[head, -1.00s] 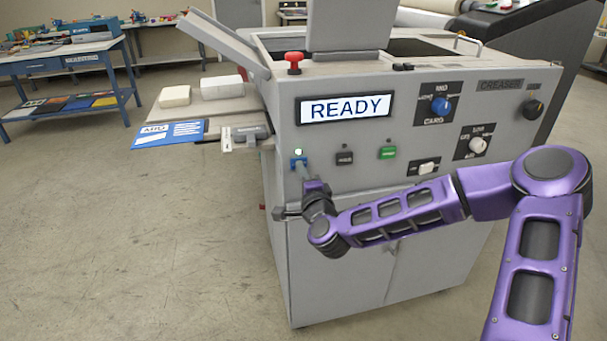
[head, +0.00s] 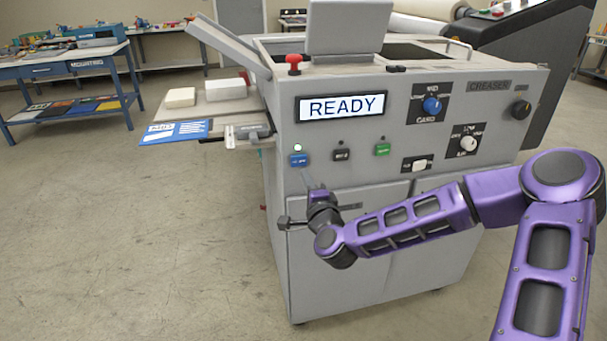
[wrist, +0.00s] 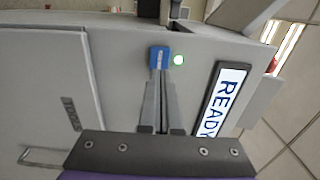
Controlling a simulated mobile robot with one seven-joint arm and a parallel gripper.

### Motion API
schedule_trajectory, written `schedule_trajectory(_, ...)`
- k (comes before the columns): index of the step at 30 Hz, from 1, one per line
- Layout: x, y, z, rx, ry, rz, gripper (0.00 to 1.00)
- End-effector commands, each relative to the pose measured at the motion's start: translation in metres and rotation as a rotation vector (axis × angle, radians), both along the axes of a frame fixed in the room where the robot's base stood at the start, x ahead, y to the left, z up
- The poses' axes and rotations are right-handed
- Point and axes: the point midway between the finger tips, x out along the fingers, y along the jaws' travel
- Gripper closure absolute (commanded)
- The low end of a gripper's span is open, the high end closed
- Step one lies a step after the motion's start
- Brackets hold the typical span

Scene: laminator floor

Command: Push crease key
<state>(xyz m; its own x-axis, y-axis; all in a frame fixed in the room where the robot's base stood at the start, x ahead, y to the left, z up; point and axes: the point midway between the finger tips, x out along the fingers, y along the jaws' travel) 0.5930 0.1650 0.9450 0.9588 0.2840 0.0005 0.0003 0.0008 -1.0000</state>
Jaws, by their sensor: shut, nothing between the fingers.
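The creaser (head: 400,120) is a grey cabinet with a sloping control panel. Its display (head: 342,107) reads READY. A blue key (head: 299,160) sits at the panel's lower left, below a lit green lamp (head: 297,147); its small label is too small to read. My gripper (head: 307,178) is shut and empty, its tips just below and in front of this key in the head view. In the wrist view the closed fingertips (wrist: 159,72) point at the blue key (wrist: 159,57) and cover its near edge. Contact cannot be told.
A black key (head: 341,155), a green key (head: 382,149) and a white rocker switch (head: 417,164) lie to the right. A red mushroom button (head: 294,63) stands on top. A side tray (head: 215,108) holds white stacks and a blue card. The floor at left is clear.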

Motion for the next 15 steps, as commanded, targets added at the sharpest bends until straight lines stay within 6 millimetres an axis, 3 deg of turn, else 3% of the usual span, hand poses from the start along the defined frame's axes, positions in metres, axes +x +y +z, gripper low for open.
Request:
schedule_trajectory(6,-0.047,-0.014,0.0,-0.001,0.002,0.0,1.0)
schedule_trajectory(15,-0.073,-0.022,0.0,0.0,0.001,-0.001,1.0)
